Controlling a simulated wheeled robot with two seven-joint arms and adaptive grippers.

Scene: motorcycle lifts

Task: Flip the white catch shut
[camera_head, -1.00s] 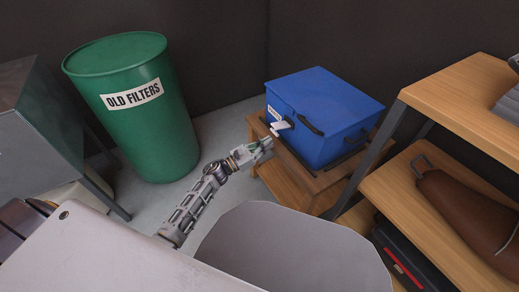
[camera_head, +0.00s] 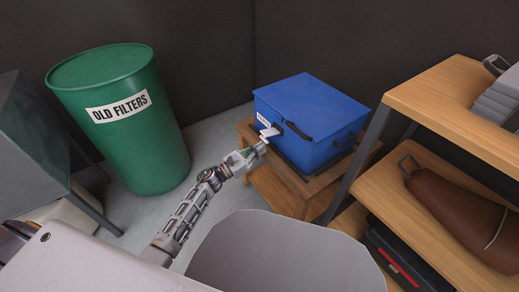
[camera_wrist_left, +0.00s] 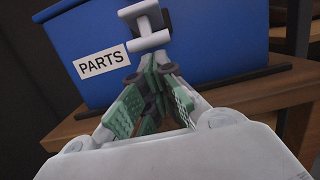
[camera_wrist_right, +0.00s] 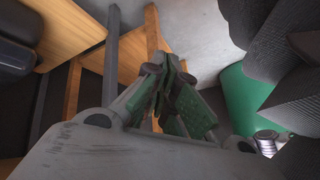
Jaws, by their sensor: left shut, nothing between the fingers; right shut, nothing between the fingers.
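The blue box (camera_head: 318,115) stands on a small wooden table, with a white label reading PARTS (camera_wrist_left: 102,62) on its front. The white catch (camera_head: 269,132) is on the box's front and stands out from it at an angle. In the left wrist view the catch (camera_wrist_left: 147,24) is just beyond the fingertips. My left gripper (camera_head: 262,148) is shut and empty, just below the catch; I cannot tell whether they touch. My right gripper (camera_wrist_right: 172,72) is shut and empty, away from the box, and shows only in its own wrist view.
A green barrel (camera_head: 135,140) labelled OLD FILTERS stands left of the box. A wooden shelf unit (camera_head: 450,105) stands close on the right, holding a brown bag (camera_head: 450,205). The small wooden table (camera_head: 275,192) has a narrow bare front strip. Grey floor is open between barrel and table.

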